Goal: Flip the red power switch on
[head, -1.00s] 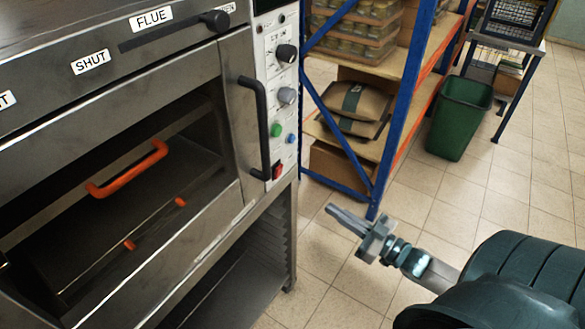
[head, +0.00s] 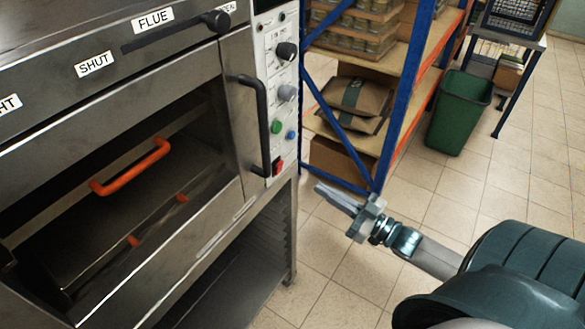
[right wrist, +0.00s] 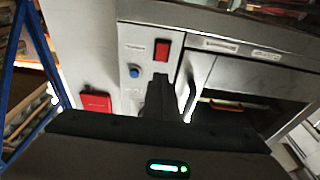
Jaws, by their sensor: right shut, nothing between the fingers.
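The red power switch (head: 277,167) sits low on the oven's pale control panel (head: 284,60), below a green button (head: 276,127) and a blue button (head: 291,135). In the right wrist view the red switch (right wrist: 162,49) is just beyond the fingertips, beside a blue button (right wrist: 134,72). My right gripper (head: 320,187) is shut and empty. In the head view its tips point left toward the panel, a little right of and below the switch, apart from it. My left gripper is not in view.
The steel oven (head: 100,150) has a black vertical handle (head: 262,125) close left of the switch and an orange handle (head: 130,170). A blue-framed shelf (head: 385,110) and a green bin (head: 459,112) stand behind. Tiled floor (head: 440,210) is clear around my right arm.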

